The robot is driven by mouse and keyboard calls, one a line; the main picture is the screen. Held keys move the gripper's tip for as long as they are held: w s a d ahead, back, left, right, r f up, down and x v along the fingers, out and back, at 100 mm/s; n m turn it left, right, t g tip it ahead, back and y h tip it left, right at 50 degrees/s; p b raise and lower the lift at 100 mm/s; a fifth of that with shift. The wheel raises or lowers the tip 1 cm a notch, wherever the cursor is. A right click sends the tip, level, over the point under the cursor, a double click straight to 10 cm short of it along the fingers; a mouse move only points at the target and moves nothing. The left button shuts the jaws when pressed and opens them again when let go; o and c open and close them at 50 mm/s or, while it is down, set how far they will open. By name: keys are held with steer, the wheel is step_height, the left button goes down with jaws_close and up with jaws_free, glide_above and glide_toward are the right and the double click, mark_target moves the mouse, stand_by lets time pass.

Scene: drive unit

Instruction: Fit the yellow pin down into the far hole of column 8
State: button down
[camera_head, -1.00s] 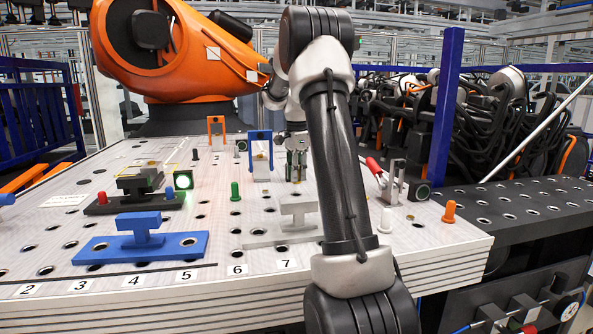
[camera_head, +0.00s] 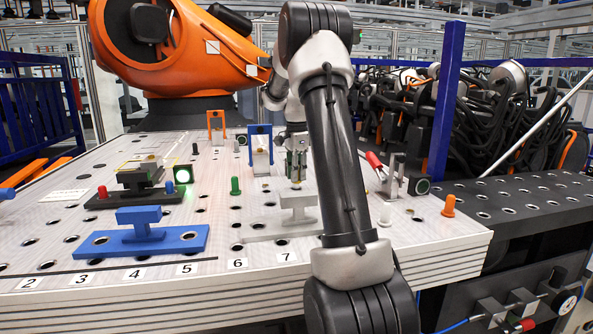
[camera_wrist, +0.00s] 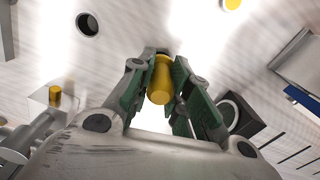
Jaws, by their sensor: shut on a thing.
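My gripper (camera_head: 297,162) is at the far middle of the perforated table, to the right of the blue upright frame (camera_head: 260,145). In the wrist view its green-padded fingers (camera_wrist: 160,85) are closed around the yellow pin (camera_wrist: 160,78). The pin's rounded head faces the camera and its lower end is hidden. A dark empty hole (camera_wrist: 87,24) lies ahead and to the left of the pin. In the head view the arm covers the place right of label 7, so I cannot tell which hole belongs to column 8.
A grey T-shaped block (camera_head: 298,208) stands in front of the gripper. A red-handled clamp (camera_head: 388,175) stands to the right. A green pin (camera_head: 235,186), a blue T-block (camera_head: 140,235) and an orange pin (camera_head: 448,206) stand around. Bare perforated table lies between them.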

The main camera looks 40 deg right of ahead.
steer(key=shift+f, duration=1.1)
steer(key=c, duration=1.3)
jaws_free()
steer(key=shift+o, duration=0.2)
step_height(320, 180, up, 12)
